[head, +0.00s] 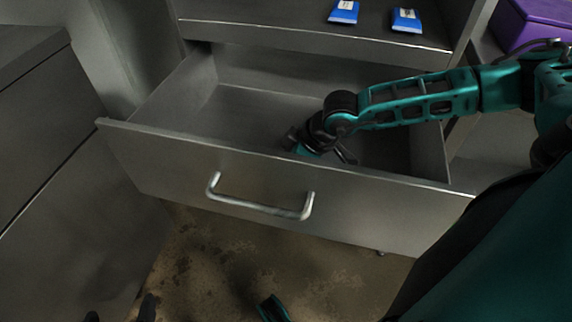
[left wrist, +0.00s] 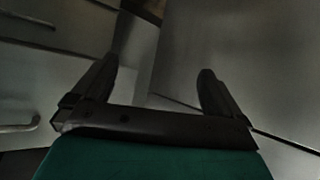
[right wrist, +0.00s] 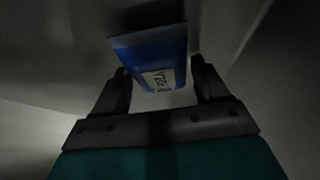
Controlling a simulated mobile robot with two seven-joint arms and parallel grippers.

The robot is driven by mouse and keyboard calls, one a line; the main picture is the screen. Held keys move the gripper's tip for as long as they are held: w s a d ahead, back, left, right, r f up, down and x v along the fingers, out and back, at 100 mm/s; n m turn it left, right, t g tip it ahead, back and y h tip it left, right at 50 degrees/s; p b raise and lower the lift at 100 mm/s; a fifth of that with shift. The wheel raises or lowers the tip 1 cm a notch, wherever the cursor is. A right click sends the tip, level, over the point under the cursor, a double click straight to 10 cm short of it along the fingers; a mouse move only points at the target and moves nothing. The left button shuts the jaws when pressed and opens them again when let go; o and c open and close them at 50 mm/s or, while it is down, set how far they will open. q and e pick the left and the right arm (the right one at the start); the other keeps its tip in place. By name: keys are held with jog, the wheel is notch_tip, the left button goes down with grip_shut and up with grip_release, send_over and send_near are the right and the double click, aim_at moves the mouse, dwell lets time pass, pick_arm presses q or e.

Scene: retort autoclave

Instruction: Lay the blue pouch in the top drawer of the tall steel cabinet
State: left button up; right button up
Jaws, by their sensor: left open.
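A steel drawer (head: 170,153) with a bar handle (head: 260,208) is pulled open in the head view. My right arm reaches over its side, and my right gripper (head: 318,150) is down inside, partly hidden by the drawer front. In the right wrist view a blue pouch (right wrist: 155,55) with a white label lies between the fingers of my right gripper (right wrist: 160,75). The fingers sit close against its sides. The pouch is hidden in the head view. My left gripper (head: 119,312) shows only its fingertips at the bottom edge. It is open and empty in the left wrist view (left wrist: 158,75).
Two more blue pouches (head: 343,12) (head: 406,20) lie on a steel surface (head: 290,30) above the drawer. A purple box (head: 535,22) stands at the upper right. Dark steel furniture (head: 60,180) is close on the left. The drawer's left part (head: 205,128) looks empty.

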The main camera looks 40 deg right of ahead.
jog(key=shift+o, duration=1.2)
pick_arm(q)
jog(key=shift+r, duration=0.15)
pick_arm(e)
jog(key=shift+r, duration=0.1)
jog(key=p+v, duration=0.3)
jog(key=v, duration=0.2)
jog(key=p+v, duration=0.2)
jog(key=v, duration=0.1)
jog(key=shift+w+r+p, duration=0.15)
jog(key=shift+w+p, duration=0.15)
jog(key=shift+p, duration=0.05)
pick_arm(q)
notch_tip(320, 180, up, 8)
jog(key=a+p, duration=0.1)
jog(key=p, duration=0.4)
jog(key=shift+s+r, duration=0.25)
jog(key=shift+s, duration=0.05)
pick_arm(e)
jog(key=v, duration=0.4)
jog(key=shift+s, duration=0.25)
pick_arm(q)
jog(key=shift+f, duration=0.2)
